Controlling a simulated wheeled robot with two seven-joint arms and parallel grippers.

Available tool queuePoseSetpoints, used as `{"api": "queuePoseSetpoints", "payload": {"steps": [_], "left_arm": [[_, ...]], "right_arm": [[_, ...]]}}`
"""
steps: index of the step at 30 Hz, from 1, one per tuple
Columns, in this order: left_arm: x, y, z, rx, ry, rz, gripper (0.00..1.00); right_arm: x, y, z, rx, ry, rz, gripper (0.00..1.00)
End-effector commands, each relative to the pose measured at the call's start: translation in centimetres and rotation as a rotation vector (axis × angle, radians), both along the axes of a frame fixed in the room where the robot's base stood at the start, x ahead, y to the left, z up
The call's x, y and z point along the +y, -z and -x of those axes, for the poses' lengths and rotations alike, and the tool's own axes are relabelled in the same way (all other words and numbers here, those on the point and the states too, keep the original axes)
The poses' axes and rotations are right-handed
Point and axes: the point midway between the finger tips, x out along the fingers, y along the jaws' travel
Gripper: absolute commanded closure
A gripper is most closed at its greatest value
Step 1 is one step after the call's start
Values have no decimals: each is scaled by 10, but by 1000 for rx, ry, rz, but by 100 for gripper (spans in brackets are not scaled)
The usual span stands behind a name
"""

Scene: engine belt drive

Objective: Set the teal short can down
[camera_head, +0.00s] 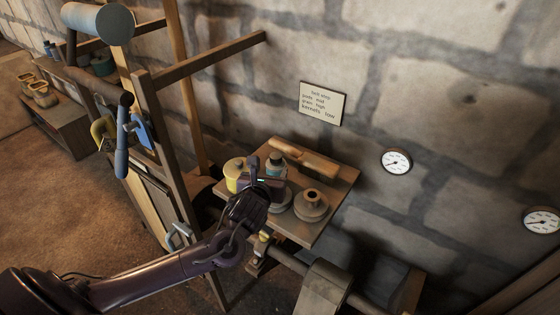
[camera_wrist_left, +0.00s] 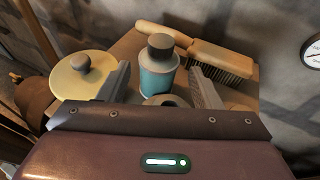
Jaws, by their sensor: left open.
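The teal short can (camera_head: 275,165) has a dark grey cap and stands upright on the small wooden shelf (camera_head: 338,195). In the left wrist view the can (camera_wrist_left: 158,78) shows between the two finger tips, with a visible gap on each side. My left gripper (camera_head: 262,184) is open over the shelf, at the near side of the can, and holds nothing. In the head view the gripper hides the can's lower part. My right gripper is in neither view.
A yellow lidded pot (camera_head: 234,178) stands left of the can. A wooden brush (camera_head: 304,158) lies behind it, along the wall side. A wooden frame (camera_head: 160,130) rises left of the shelf.

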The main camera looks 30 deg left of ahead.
Motion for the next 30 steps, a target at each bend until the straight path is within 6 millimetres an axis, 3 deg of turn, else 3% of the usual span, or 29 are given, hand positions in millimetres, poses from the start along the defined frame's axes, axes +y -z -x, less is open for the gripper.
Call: {"api": "queuePoseSetpoints", "payload": {"steps": [5, 16, 22, 30], "left_arm": [[4, 0, -16, -2, 4, -14, 42], [14, 9, -51, -1, 3, -9, 42], [18, 18, -69, 0, 6, -11, 42], [19, 20, -71, -1, 6, -11, 42]], "right_arm": [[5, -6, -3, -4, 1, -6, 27], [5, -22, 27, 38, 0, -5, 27], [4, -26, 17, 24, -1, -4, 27], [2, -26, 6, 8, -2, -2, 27]]}}
